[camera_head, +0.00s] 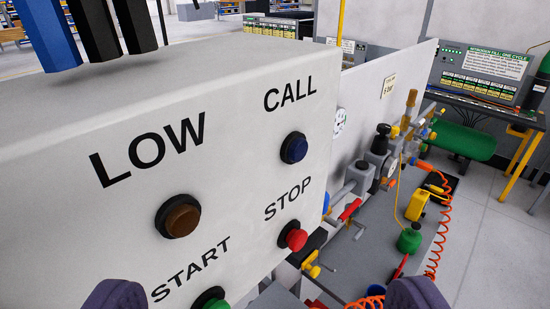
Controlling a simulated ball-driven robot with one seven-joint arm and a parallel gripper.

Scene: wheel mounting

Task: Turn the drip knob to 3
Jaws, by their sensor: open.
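My gripper (265,296) shows at the bottom edge as two dark purple-grey fingertips, wide apart with nothing between them. The left fingertip overlaps the lower part of a white button panel. The right one is in front of the grey bench. No knob marked as the drip knob can be read. A black-capped fitting (383,129) and a brass-coloured fitting (410,98) stand upright on the bench equipment, beyond and right of the panel. A small white dial (339,122) is on the wall beside the panel. Its markings are too small to read.
The panel (60,220) fills the left, with a brown LOW button (178,215), blue CALL button (293,147), red STOP button (292,236) and a partly cut-off green START button (211,298). Orange coiled hose (440,220) runs along the bench. Clear floor lies right.

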